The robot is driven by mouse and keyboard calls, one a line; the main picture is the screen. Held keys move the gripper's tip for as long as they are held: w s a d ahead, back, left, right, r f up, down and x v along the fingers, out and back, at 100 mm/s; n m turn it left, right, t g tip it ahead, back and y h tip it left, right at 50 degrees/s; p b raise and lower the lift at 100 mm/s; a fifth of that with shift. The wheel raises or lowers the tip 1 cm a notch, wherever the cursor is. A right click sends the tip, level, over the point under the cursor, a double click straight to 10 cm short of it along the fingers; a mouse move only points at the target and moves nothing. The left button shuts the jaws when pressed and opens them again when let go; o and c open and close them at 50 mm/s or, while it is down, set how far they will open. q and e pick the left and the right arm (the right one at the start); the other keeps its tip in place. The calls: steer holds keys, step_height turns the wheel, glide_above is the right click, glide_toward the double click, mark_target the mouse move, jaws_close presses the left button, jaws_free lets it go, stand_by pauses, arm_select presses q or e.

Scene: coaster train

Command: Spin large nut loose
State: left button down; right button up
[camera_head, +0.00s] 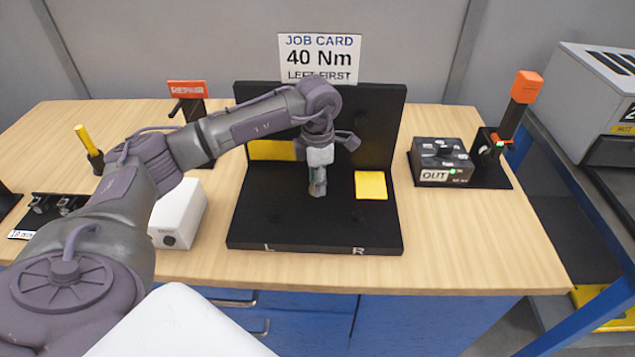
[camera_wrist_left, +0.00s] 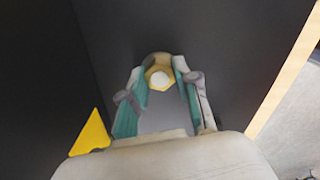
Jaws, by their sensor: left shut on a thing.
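The large nut (camera_wrist_left: 158,75) shows in the left wrist view as a yellowish ring around a pale round stud end. It sits between the fingertips of my left gripper (camera_wrist_left: 157,90), which is shut on it. In the head view, my left gripper (camera_head: 318,190) points down over the middle of the black fixture (camera_head: 280,235), and the nut is hidden there. The fixture has a base marked L and R and an upright back panel. My right gripper is in neither view.
A yellow block (camera_head: 370,185) lies right of the gripper, and another yellow piece (camera_head: 272,150) is behind the arm. A white box (camera_head: 178,215) stands left of the fixture. A black box marked OUT (camera_head: 441,162) stands right. The front table strip is clear.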

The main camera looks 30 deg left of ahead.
arm_select(q)
steer(key=n, duration=0.4)
steer(key=shift+n+b, duration=0.3)
steer(key=shift+f+n, duration=0.1)
steer(key=shift+n, duration=1.9)
steer(key=c, duration=0.8)
jaws_free()
steer(key=shift+c, duration=0.2)
step_height(320, 180, up, 12)
